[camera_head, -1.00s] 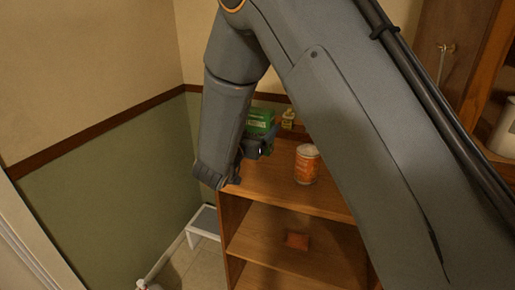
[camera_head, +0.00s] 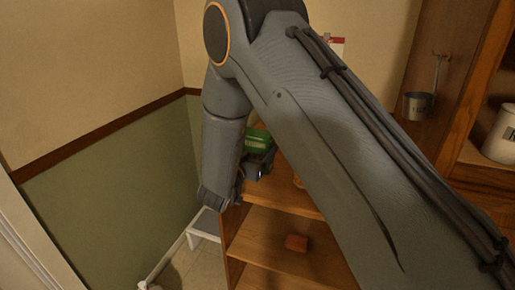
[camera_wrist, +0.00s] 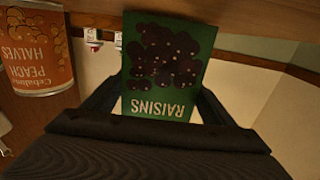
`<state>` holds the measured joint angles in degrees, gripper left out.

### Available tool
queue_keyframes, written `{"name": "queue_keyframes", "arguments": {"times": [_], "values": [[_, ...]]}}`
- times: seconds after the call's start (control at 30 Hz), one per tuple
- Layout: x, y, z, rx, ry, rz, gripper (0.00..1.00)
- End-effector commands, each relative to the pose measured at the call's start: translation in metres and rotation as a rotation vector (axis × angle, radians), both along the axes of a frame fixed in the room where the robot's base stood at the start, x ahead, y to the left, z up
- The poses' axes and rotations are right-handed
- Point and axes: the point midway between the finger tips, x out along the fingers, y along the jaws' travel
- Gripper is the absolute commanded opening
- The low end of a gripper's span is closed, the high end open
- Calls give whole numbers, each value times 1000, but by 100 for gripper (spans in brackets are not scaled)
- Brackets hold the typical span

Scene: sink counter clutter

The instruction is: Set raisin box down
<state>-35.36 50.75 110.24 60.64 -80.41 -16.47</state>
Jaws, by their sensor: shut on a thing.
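The raisin box (camera_head: 257,138) is green with dark raisins on its face. It fills the middle of the wrist view (camera_wrist: 165,62), its label upside down in that picture. My gripper (camera_head: 258,166) is shut on it; in the wrist view the dark fingers (camera_wrist: 158,103) are on either side of it. The box is over the top of the wooden shelf unit (camera_head: 285,198). Whether its base touches the wood cannot be told. My arm hides part of the box and shelf top in the head view.
An orange peach can (camera_wrist: 38,50) stands beside the box; only a sliver shows in the head view (camera_head: 297,182). A small reddish-brown object (camera_head: 296,243) lies on the lower shelf. A white step stool (camera_head: 205,224) stands left of the unit. A metal cup (camera_head: 417,105) hangs at right.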

Motion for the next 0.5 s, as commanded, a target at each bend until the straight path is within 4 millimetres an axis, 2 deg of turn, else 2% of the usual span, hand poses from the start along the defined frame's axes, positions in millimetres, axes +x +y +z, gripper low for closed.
{"name": "queue_keyframes", "arguments": {"times": [0.07, 0.1, 0.2, 0.5], "values": [[0, 0, -3, 0, -1, 0, 48], [0, 0, -3, 0, 0, 0, 81], [0, 0, -3, 0, 0, 0, 97], [0, 0, -3, 0, 0, 0, 97]]}}
